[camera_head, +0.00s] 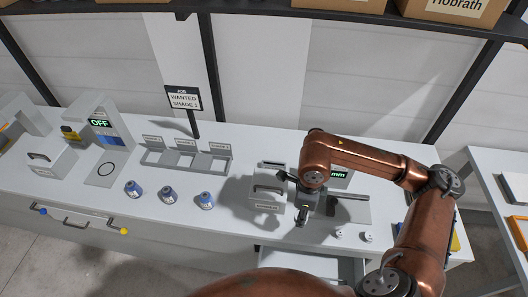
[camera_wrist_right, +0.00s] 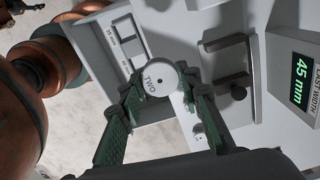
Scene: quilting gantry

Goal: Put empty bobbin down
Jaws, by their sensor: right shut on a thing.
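The bobbin (camera_wrist_right: 160,78) shows in the right wrist view as a pale round disc with a dark centre hole and small lettering. My right gripper (camera_wrist_right: 158,92) has its green-padded fingers on either side of it and is shut on it. In the head view my right gripper (camera_head: 303,214) points down over the worktop, right of the grey box with a handle; the bobbin in it cannot be made out there. Whether it touches the surface below cannot be told. My left gripper is not in view.
An open drawer (camera_head: 300,262) juts out at the worktop's front. Two small white pieces (camera_head: 340,235) (camera_head: 367,237) stand right of the gripper. The grey handled box (camera_head: 266,196) is close left. A green display (camera_wrist_right: 300,80) reads 45 mm.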

